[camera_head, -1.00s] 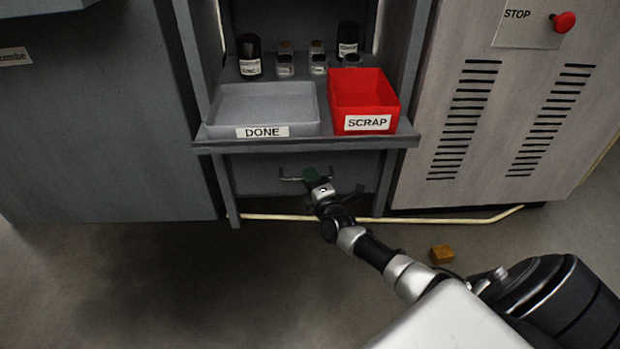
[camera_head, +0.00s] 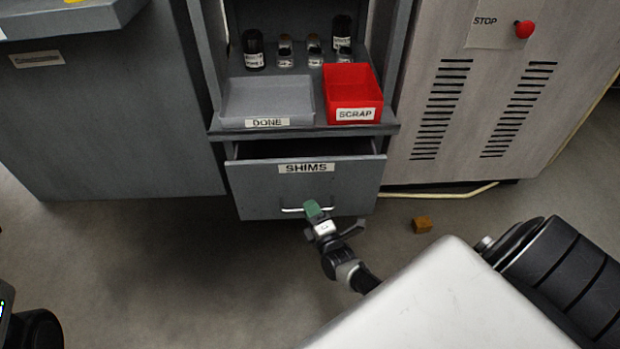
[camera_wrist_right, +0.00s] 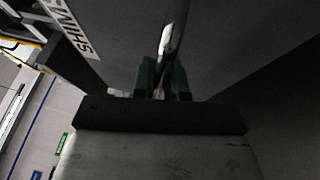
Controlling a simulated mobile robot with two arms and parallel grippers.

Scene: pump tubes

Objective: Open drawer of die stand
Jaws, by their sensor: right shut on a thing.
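The die stand (camera_head: 388,130) is a grey frame with a shelf. Its drawer (camera_head: 262,190), labelled SHIMS, stands partly out below the shelf, with a dark gap showing above its front. My right gripper (camera_head: 313,209), with green fingertips, is shut on the drawer's metal handle (camera_head: 292,210). In the right wrist view the green fingers (camera_wrist_right: 160,78) close around the handle (camera_wrist_right: 172,40) in front of the drawer face. The inside of the drawer is mostly hidden in shadow. My left gripper is not in view.
A grey DONE tray (camera_head: 232,112) and a red SCRAP bin (camera_head: 352,92) sit on the shelf, with several small containers behind. A brown block (camera_head: 421,225) lies on the floor to the right.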

